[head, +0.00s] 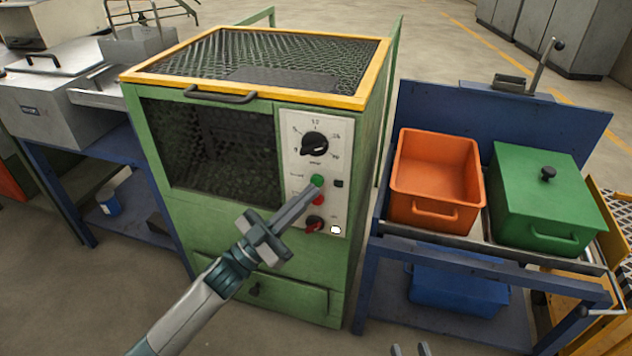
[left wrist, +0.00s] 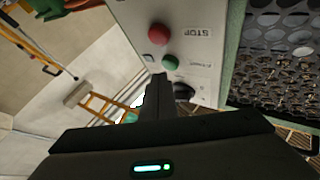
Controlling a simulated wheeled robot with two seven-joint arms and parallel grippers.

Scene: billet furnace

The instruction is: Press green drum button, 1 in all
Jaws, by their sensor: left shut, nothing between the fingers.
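The green drum button (head: 317,180) is a small round button on the white control panel (head: 296,150) of the green machine. In the left wrist view the green button (left wrist: 170,62) lies just beyond my fingertips, with a red button (left wrist: 158,34) beside it. My left gripper (head: 314,189) is shut and empty, its fingertips pointing at the panel near the green button. In the left wrist view its fingers (left wrist: 158,80) end close to the green button. I cannot tell whether they touch it. Of my right gripper (head: 410,350), only two separated fingertips show at the bottom edge.
The panel also has a black dial (head: 315,144) and a red-and-black switch (head: 314,224). A blue bench on the right carries an orange bin (head: 437,211) and a green lidded box (head: 547,238). A grey lidded unit (head: 50,110) stands on the left. Floor in front is clear.

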